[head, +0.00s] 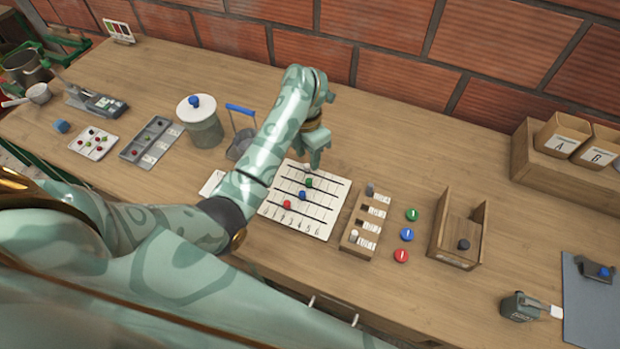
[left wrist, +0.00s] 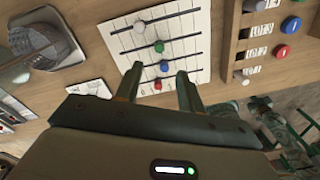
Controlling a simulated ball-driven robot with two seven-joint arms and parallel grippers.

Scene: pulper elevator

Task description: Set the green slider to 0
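The slider board (head: 322,228) is a white panel with dark tracks and a row of numbers along its near edge. The green slider knob (head: 309,183) sits around the middle of its track; it also shows in the left wrist view (left wrist: 159,46). A blue knob (head: 302,195) and a red knob (head: 287,204) are on nearer tracks, and a pale knob (left wrist: 139,26) is on the far one. My left gripper (head: 316,163) hangs over the board's far side. In the left wrist view its two fingers (left wrist: 159,88) are spread apart with nothing held.
Right of the board are a wooden switch block (head: 352,238), green, blue and red buttons (head: 407,235) and a wooden box (head: 472,225). Left are a lidded canister (head: 205,130) and a blue-handled item (head: 240,110). A brick wall (head: 400,50) stands behind.

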